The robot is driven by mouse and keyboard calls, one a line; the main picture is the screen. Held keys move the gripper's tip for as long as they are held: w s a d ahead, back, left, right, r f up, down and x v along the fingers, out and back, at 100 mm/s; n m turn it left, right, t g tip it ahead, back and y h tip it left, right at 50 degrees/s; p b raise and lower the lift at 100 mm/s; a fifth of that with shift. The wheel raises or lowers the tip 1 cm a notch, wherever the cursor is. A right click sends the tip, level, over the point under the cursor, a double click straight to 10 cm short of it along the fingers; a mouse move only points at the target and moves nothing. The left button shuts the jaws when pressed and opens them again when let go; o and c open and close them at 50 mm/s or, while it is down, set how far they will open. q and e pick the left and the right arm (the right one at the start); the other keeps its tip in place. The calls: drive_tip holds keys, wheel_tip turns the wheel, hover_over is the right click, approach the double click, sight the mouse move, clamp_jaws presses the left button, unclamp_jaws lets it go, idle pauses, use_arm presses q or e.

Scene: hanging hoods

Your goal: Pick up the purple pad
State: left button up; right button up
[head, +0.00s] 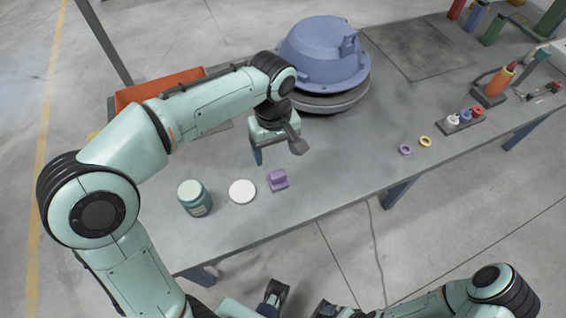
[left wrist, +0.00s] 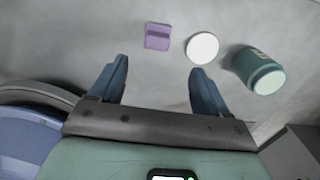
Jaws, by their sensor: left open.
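The purple pad (head: 278,181) is a small block with a raised part, lying on the grey table near its front edge. In the left wrist view the purple pad (left wrist: 157,36) lies beyond the fingertips, left of the middle. My left gripper (head: 274,156) is above the table, a little behind the pad in the head view. Its two fingers (left wrist: 159,66) are spread apart with nothing between them, and the pad is not touched.
A white disc (head: 242,191) and a teal jar (head: 195,199) stand left of the pad. A large blue hood (head: 322,55) sits behind the gripper, and an orange bin (head: 160,88) is at the back left. Purple (head: 405,150) and yellow (head: 426,141) rings lie right; table between is clear.

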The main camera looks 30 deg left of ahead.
use_arm(q)
drive_tip(key=b, duration=0.2)
hover_over(278, 174)
drive_tip(key=s, duration=0.1)
drive_tip(key=f, duration=0.6)
drive_tip(key=shift+a, duration=0.2)
drive_tip(key=f, duration=0.4)
drive_tip(key=w+f, duration=0.1)
drive_tip(key=f, duration=0.1)
drive_tip(key=shift+d+f+b, duration=0.15)
drive_tip(key=shift+f+b, duration=0.05)
drive_tip(key=shift+b, duration=0.15)
drive_tip(key=c, duration=1.1)
